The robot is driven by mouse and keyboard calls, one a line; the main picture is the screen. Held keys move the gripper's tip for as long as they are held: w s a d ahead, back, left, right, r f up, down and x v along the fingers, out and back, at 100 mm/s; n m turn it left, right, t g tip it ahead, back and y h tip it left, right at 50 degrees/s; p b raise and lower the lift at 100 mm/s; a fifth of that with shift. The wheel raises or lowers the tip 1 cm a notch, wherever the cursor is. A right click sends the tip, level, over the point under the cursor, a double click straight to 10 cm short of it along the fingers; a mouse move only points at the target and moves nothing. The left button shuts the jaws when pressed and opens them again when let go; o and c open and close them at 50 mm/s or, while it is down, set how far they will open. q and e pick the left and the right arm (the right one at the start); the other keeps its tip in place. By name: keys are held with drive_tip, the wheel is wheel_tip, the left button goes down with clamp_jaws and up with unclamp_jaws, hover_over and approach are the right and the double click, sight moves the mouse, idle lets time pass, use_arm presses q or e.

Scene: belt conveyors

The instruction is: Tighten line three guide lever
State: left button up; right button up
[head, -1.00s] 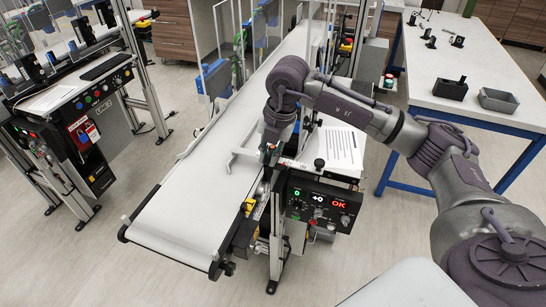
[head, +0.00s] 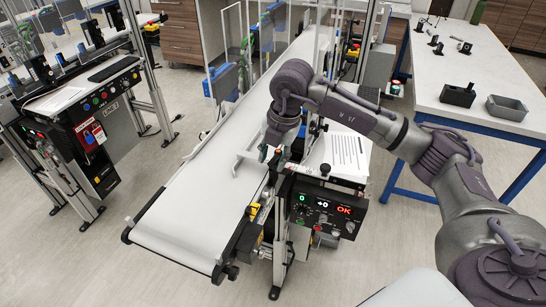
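The conveyor (head: 185,215) with a white belt runs from the lower left to the back. A pale guide rail (head: 246,157) stands across its right side. My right gripper (head: 271,153) points down at the belt's right edge, beside the rail and above the control panel (head: 325,209). Its fingers are small and partly hidden by the wrist. A small reddish part shows beside them; I cannot tell whether it is the lever or whether they touch it. The panel shows a green 0, a white +0 and a red OK. My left gripper is not in view.
A printed sheet (head: 346,153) lies right of my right gripper, with a black knob (head: 325,169) near it. Clear upright panels (head: 308,55) stand farther back. A white table (head: 455,75) with small black parts and a grey tray (head: 507,108) is at right. The near belt is empty.

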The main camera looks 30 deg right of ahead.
wheel_tip(320, 180, up, 12)
drive_tip(key=s+d, duration=0.1)
drive_tip(key=s, duration=0.1)
drive_tip(key=shift+d+f, duration=0.15)
idle(0.4)
idle(0.4)
